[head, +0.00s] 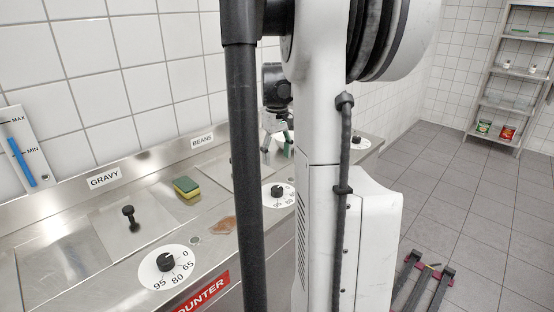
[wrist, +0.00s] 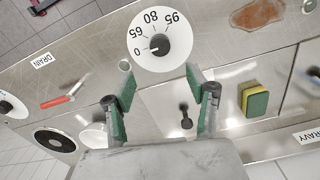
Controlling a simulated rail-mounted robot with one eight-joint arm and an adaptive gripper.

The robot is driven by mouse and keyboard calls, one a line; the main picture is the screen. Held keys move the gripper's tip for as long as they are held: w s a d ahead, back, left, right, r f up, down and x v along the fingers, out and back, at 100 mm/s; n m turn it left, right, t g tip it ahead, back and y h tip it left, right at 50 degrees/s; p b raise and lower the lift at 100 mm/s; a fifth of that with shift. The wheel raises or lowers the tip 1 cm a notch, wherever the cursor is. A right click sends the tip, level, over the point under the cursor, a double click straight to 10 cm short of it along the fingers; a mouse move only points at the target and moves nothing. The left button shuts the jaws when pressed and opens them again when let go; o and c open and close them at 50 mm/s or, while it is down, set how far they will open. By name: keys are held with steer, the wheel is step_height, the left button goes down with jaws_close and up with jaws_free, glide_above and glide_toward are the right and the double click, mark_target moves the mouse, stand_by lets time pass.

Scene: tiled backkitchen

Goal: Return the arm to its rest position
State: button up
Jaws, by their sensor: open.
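My gripper (wrist: 159,78) is open in the wrist view, with its two green-padded fingers spread apart and nothing between them. Through the gap I see bare steel counter and the lower edge of a white dial (wrist: 160,42). In the head view my gripper (head: 277,132) is small, above the counter near the BEANS label, and partly hidden behind my own arm. My white arm stands upright across the middle of the head view and hides part of the counter.
The steel counter holds a yellow-green sponge (head: 186,187), a black lid knob (head: 129,215), dials (head: 167,264) and a brown smear (head: 222,226). A red-handled tool (wrist: 57,101) lies near the DRAIN label. Shelves (head: 513,85) stand far right; much of the tiled floor is clear.

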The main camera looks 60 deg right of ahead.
stand_by(0.5)
steer(key=w+a+r+n+t+h, duration=0.1)
steer(key=w+a+r, duration=0.1)
steer(key=a, duration=1)
steer(key=w+a+r+n+t, duration=0.1)
steer(key=w+a+r+t, duration=0.15)
steer(key=a, duration=0.95)
steer(key=s+a+f+t, duration=0.1)
steer(key=s+a, duration=0.2)
steer(key=a, duration=0.4)
steer(key=s+a+f+n+t, duration=0.1)
steer(key=s+a+f, duration=0.1)
steer(key=a, duration=0.6)
steer(key=s+a+f+n+t+y, duration=0.1)
steer(key=s+a+f, duration=0.1)
steer(key=a, duration=0.6)
steer(key=shift+s+t, duration=0.35)
steer(key=shift+s, duration=0.55)
